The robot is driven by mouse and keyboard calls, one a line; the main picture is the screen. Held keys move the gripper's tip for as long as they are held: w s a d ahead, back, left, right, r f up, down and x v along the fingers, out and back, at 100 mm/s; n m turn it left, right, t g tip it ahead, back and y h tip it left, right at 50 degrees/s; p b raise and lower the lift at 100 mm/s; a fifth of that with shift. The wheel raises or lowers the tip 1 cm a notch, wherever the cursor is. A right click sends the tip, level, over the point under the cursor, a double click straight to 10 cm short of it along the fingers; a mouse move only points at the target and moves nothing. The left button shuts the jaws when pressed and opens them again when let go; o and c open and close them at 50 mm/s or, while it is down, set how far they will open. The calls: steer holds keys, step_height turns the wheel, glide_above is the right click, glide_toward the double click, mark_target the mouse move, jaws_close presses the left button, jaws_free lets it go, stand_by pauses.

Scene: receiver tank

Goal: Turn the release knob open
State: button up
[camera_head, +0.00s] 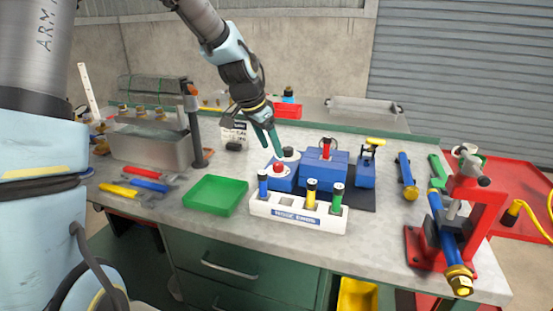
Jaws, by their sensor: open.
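A blue unit stands on the grey bench on a dark mat (361,200). Its left blue box (284,181) carries a red knob (279,169) and a black knob (290,152) on pale round plates. The taller middle blue block (322,170) has a red-and-black fitting (327,147) on top. Which of these is the release knob, I cannot tell for sure. My gripper (272,148) comes down from above with its green fingers close by the left of the black knob. It is open; whether the fingers touch the knob is too small to tell.
A white rack (297,219) with coloured cylinders stands in front, and a green tray (216,195) lies left of it. A yellow-handled blue block (366,173) stands right. A dark post (194,130) rises at left, and a red vise-like stand (470,205) at right.

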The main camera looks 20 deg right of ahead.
mark_target(278, 164)
steer(key=p+x, duration=0.1)
steer(key=x, duration=0.5)
steer(key=shift+f, duration=0.2)
jaws_close()
stand_by(0.4)
